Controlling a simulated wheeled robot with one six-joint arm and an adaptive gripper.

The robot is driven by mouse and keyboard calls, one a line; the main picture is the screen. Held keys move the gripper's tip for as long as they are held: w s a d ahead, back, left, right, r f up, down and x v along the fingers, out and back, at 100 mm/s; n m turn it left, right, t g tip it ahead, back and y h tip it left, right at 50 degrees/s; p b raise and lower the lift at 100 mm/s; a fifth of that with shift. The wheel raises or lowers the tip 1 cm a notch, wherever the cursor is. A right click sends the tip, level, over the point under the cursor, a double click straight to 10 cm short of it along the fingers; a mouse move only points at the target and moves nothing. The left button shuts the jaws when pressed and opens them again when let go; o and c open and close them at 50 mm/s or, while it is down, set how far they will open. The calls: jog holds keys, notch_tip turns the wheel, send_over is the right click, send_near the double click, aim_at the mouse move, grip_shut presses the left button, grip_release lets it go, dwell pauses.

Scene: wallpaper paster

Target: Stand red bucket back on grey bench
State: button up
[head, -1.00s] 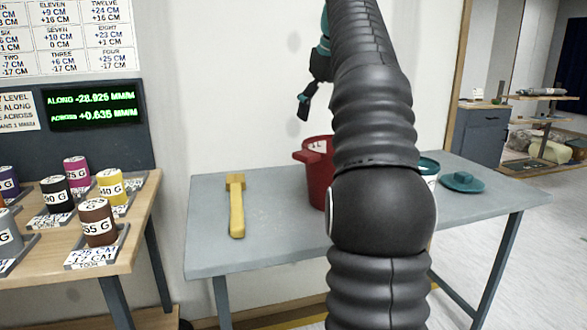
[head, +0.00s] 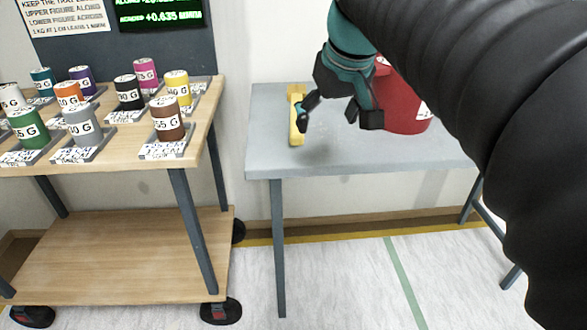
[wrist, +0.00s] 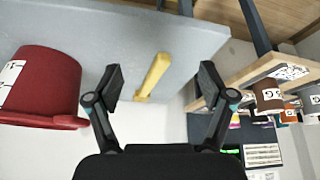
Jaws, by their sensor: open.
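The red bucket (head: 398,108) stands upright on the grey bench (head: 265,155). It has a white label, and my gripper and arm hide its upper part in the head view. In the wrist view, the bucket (wrist: 42,80) is at the left edge, outside my fingers, with its rim and spout-like lip toward the bottom of that picture. My gripper (head: 338,116) is open and empty, to the left of the bucket in the head view. No contact with the bucket shows in the wrist view.
A yellow brush-like tool (head: 296,112) lies on the bench left of my gripper. It shows between my fingers in the wrist view (wrist: 153,76), apart from them. A wooden trolley (head: 120,265) with several labelled weights stands left of the bench. The bench's front left is clear.

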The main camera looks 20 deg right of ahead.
jog(key=s+a+f, duration=0.3)
jog(key=s+f, duration=0.3)
jog(key=f, duration=0.3)
jog(key=s+a+f, duration=0.3)
jog(key=s+f, duration=0.3)
jog(key=f, duration=0.3)
jog(key=shift+s, duration=0.2)
jog(key=shift+a, duration=0.1)
